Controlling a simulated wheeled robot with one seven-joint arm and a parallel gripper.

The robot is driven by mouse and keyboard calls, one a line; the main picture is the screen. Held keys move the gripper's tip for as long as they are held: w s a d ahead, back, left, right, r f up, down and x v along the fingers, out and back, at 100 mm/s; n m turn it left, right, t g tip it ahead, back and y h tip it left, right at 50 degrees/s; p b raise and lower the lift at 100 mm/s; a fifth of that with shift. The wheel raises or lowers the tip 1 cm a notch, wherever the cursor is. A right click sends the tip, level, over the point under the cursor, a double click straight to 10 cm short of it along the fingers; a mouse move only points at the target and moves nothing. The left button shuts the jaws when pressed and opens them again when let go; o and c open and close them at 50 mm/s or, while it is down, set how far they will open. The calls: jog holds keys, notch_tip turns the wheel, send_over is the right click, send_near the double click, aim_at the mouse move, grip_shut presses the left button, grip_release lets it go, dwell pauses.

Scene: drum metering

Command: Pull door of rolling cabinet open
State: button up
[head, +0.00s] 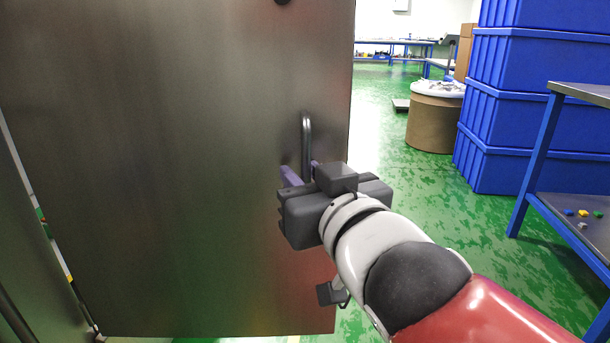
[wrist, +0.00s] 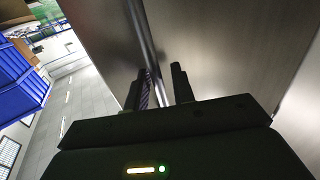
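The cabinet door (head: 150,170) is a large brushed-metal panel that fills the left half of the head view. Its dark upright bar handle (head: 306,135) is near the door's right edge. The handle also shows in the wrist view (wrist: 146,35), running down between the fingers. My gripper (head: 303,172) is at the handle's lower part, one finger on each side. In the wrist view my gripper (wrist: 163,80) has its fingers apart, with a small gap between the handle and the right finger. Contact with the handle is hard to tell.
A narrow slit (head: 42,225) with coloured bits shows left of the door. Stacked blue crates (head: 530,95), a brown drum (head: 434,120) and a blue-framed bench (head: 535,160) stand to the right. Green floor (head: 420,205) is clear between the door and the bench.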

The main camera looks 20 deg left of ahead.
jog(key=v, duration=0.7)
jog(key=shift+s+d+p, duration=0.25)
jog(key=shift+p, duration=0.1)
jog(key=shift+w, duration=0.1)
jog(key=w+d+f+m+h+p, duration=0.3)
jog(key=d+h, duration=0.1)
jog(key=d, duration=0.2)
jog(key=w+d+f+m+h+p, duration=0.2)
jog(key=w+d+h, duration=0.2)
jog(key=d, duration=0.3)
jog(key=s+d+f+m+g+h+p, duration=0.2)
jog(key=s+d+f+g, duration=0.1)
jog(key=d, duration=0.4)
jog(key=s+d+f+m+g+h+p, duration=0.2)
jog(key=s+d+f+g+h+p, duration=0.1)
jog(key=d, duration=0.5)
notch_tip(320, 180, down, 3)
jog(key=shift+s+r+m, duration=0.2)
jog(key=shift+s+m, duration=0.2)
jog(key=shift+s, duration=0.2)
jog(key=shift+a, duration=0.15)
